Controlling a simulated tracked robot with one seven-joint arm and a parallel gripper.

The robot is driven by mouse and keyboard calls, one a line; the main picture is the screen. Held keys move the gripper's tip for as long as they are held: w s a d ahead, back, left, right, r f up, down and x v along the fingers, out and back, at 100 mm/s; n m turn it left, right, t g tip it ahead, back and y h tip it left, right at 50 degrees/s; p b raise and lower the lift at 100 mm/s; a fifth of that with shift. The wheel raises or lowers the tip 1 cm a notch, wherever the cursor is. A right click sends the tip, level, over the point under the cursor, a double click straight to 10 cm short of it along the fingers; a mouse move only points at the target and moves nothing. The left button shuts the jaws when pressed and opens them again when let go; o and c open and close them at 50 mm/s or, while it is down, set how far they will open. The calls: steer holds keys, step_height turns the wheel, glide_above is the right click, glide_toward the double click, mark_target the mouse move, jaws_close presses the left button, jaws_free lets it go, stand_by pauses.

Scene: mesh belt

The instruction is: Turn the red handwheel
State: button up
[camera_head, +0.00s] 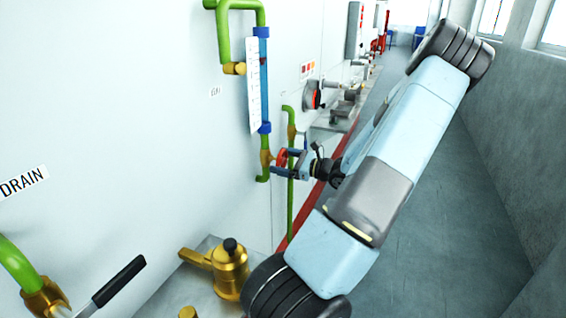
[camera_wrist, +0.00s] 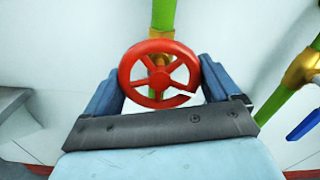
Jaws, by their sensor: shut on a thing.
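The red handwheel (camera_wrist: 160,71) sits on a green vertical pipe (camera_wrist: 163,14) in the wrist view. It is a small spoked wheel with a brass part behind its hub. My gripper (camera_wrist: 160,86) has its two blue-grey fingers on the left and right of the wheel's rim, shut on it. In the head view, the handwheel (camera_head: 281,158) shows small and partly hidden at my gripper (camera_head: 290,161), beside the wall piping.
A brass valve body (camera_head: 230,268) stands low in front, near a black-handled lever (camera_head: 119,281). A blue gauge tube (camera_head: 264,80) with a white scale runs down the wall. A blue lever (camera_wrist: 306,125) is right of my gripper. Clear floor (camera_head: 440,220) lies to the right.

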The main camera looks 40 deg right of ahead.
stand_by(0.3)
steer(key=o, duration=0.8)
steer(key=shift+s, duration=0.1)
steer(key=v, duration=1.3)
steer(key=shift+s+d+f, duration=0.15)
steer(key=shift+s+d, duration=0.05)
steer(key=shift+s, duration=0.1)
